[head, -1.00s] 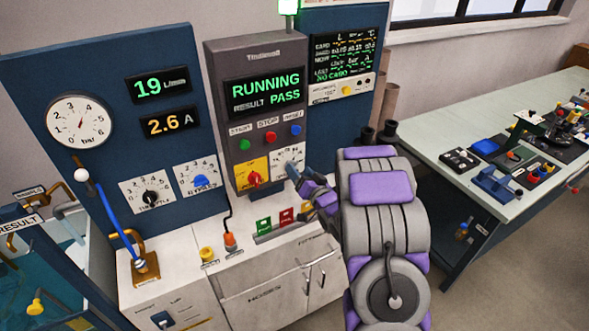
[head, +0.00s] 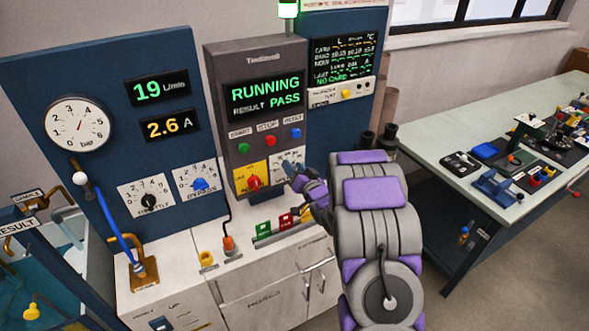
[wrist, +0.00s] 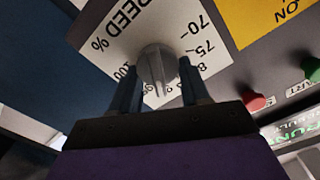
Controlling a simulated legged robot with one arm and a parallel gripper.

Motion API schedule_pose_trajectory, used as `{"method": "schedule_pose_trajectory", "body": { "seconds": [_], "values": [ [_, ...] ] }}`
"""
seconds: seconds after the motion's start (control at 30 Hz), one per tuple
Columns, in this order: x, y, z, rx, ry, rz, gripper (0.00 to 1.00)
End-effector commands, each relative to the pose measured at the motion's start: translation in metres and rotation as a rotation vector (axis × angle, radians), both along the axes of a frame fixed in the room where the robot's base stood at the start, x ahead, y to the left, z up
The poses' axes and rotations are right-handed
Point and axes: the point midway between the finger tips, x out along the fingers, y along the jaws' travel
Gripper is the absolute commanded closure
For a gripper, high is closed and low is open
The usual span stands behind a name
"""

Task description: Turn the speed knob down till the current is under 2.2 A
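The grey round speed knob (wrist: 156,62) sits on a white dial plate marked "SPEED %" (wrist: 118,38), with 70 and 75 readable. In the head view the dial plate (head: 282,160) is partly covered by my gripper (head: 290,169). In the wrist view my gripper (wrist: 160,80) has one finger on each side of the knob, very close to its edges. I cannot tell whether the fingers press on it. The current display (head: 168,128) reads 2.6 A. The flow display (head: 160,89) reads 19 L/min. The main screen (head: 265,92) shows RUNNING and RESULT PASS.
A red switch on a yellow plate (head: 253,183) is just left of the speed dial. Start, stop and reset buttons (head: 269,139) sit above. The blue bypass knob (head: 200,184) and black throttle knob (head: 148,200) are farther left. A bench (head: 435,150) with parts stands at right.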

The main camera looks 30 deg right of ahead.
Motion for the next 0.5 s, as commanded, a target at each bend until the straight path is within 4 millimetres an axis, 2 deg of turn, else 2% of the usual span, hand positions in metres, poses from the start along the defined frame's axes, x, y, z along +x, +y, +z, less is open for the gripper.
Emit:
{"method": "schedule_pose_trajectory", "body": {
  "seconds": [0.03, 0.27, 0.5],
  "values": [
    [-0.0003, -0.0009, -0.0006, 0.001, 0.002, -0.003, 0.63],
    [-0.0001, -0.0011, -0.0012, 0.001, 0.003, -0.003, 0.85],
    [0.0000, -0.0008, -0.0015, -0.023, 0.003, -0.002, 0.86]
  ]
}}
